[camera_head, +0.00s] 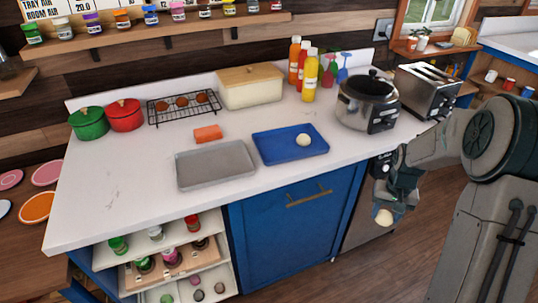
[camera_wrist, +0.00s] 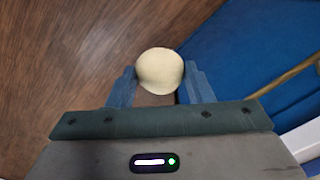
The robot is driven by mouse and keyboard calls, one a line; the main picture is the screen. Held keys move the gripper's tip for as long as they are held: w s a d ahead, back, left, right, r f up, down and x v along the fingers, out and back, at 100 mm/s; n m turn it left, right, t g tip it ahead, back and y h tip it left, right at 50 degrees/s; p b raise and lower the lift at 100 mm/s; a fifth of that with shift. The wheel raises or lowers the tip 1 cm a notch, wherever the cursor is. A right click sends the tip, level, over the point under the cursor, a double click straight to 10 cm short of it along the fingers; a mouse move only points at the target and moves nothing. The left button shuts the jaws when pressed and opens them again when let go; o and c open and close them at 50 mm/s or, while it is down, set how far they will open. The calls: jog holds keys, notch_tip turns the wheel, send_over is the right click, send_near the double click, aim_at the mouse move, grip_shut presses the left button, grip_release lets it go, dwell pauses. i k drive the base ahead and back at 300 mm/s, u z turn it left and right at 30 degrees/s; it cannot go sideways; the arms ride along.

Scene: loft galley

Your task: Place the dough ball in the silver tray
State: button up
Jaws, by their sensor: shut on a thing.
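My gripper (camera_head: 386,206) is shut on a pale, round dough ball (camera_head: 383,217). It holds the ball in front of the counter at the right, lower in the picture than the countertop. In the wrist view the dough ball (camera_wrist: 159,68) sits between the two blue fingertips (camera_wrist: 160,78), over the wooden floor. The silver tray (camera_head: 215,165) lies empty on the white counter, left of the blue tray (camera_head: 275,151). A second pale ball (camera_head: 303,140) rests on the blue tray.
A steel pot (camera_head: 367,101) and a toaster (camera_head: 428,88) stand at the counter's right. Bottles (camera_head: 310,78), a cream bin (camera_head: 250,87), a wire rack (camera_head: 184,106) and an orange block (camera_head: 208,133) are behind the trays. An open drawer (camera_head: 165,262) juts out below.

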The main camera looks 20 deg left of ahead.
aim_at(197, 169)
jog(key=z, duration=1)
jog(key=k, duration=0.9)
jog(key=u, duration=2.05)
jog(key=i, duration=0.1)
jog(key=u, duration=0.25)
